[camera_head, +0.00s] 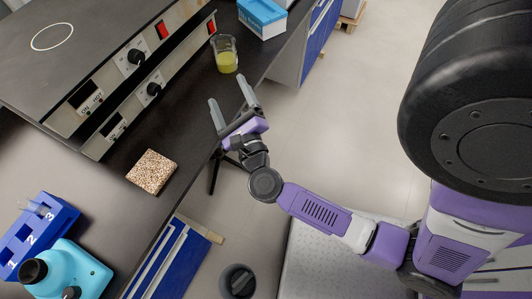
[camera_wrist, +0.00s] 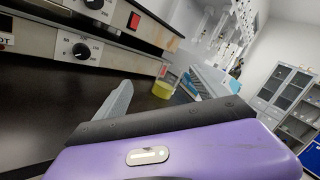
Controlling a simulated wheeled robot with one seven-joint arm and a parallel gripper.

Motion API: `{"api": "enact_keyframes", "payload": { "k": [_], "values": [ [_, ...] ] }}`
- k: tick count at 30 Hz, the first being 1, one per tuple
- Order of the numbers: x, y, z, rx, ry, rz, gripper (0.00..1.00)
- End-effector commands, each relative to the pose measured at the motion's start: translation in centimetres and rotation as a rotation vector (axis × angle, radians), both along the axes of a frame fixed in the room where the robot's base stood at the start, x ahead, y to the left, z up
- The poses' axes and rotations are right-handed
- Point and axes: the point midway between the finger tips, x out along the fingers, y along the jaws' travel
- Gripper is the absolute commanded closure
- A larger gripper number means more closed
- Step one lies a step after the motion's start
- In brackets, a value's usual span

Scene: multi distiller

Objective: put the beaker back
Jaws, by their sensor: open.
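The beaker (camera_head: 227,62) is clear glass with yellow-green liquid. It stands upright on the black bench near its front edge, in front of the heater unit. It also shows in the wrist view (camera_wrist: 163,86), beyond the gripper. My gripper (camera_head: 230,96) is open and empty, its two grey fingers pointing toward the beaker with a gap left between them and the glass. In the wrist view one finger shows clearly, and the purple gripper body hides much of the lower picture.
The heater unit (camera_head: 136,62) with knobs and red switches has a white ring (camera_head: 52,37) marked on its black top. A blue-and-white box (camera_head: 262,17) stands behind the beaker. A cork-like block (camera_head: 152,171), a blue numbered rack (camera_head: 36,236) and a turquoise device (camera_head: 70,272) are on the bench.

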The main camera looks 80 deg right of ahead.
Motion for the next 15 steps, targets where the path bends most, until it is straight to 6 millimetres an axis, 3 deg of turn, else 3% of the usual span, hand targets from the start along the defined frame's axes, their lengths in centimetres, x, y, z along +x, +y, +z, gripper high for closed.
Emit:
{"api": "enact_keyframes", "payload": {
  "k": [1, 9, 15],
  "values": [
    [-1.1, 2.5, 0.4, -0.121, 0.135, 0.055, 0.18],
    [-5.8, 14.1, 2.5, -0.907, 0.779, 0.316, 0.18],
    [-10.6, 20.5, 2.6, -1.569, 1.132, 0.47, 0.18]
  ]
}}
